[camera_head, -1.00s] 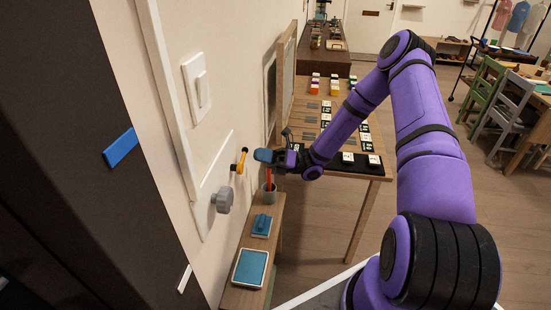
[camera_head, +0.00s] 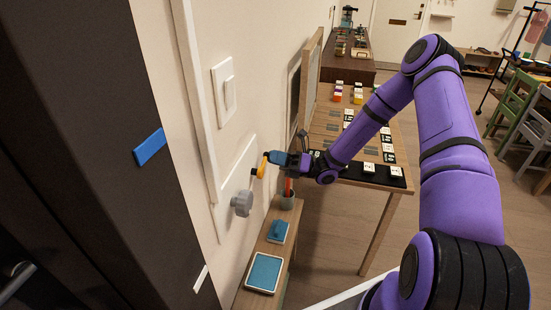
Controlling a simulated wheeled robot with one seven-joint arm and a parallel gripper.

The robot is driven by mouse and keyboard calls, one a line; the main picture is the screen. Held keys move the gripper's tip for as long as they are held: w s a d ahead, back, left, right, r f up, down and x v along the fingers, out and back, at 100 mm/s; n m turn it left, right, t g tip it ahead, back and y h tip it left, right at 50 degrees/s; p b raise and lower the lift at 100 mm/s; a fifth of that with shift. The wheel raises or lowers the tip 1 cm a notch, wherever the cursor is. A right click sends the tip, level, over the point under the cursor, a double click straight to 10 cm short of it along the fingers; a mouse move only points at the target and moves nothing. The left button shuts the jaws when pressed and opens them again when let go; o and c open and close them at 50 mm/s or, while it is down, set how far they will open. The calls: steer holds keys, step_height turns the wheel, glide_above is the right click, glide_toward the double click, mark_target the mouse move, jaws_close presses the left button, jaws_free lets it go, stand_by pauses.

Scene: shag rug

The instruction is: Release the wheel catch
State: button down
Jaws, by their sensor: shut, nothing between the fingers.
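A grey round knob or wheel (camera_head: 241,204) is on the same plate, just below and left of the lever. My gripper (camera_head: 273,157) is shut and empty, with its blue fingertips at the right side of the lever's upper end. The tips look close against the lever; whether they touch it I cannot tell. The wall side of the lever is small and hard to make out.
A wooden table (camera_head: 388,206) with tiles stands to the right. A white switch (camera_head: 229,94) is above the plate.

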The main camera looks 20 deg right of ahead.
steer(key=shift+r+n+g, duration=0.25)
steer(key=shift+n+g, duration=0.15)
steer(key=shift+n, duration=0.1)
steer(key=s+a+r+n+g+h, duration=0.2)
steer(key=s+r+n+g+h, duration=0.1)
steer(key=n, duration=0.7)
steer(key=r+h, duration=0.1)
steer(key=h, duration=0.1)
steer(key=shift+a+r+n+h, duration=0.15)
steer(key=shift+r+n+h, duration=0.15)
steer(key=shift+n+h, duration=0.1)
steer(key=d+r, duration=0.1)
steer(key=d, duration=1.3)
steer(key=shift+s, duration=0.1)
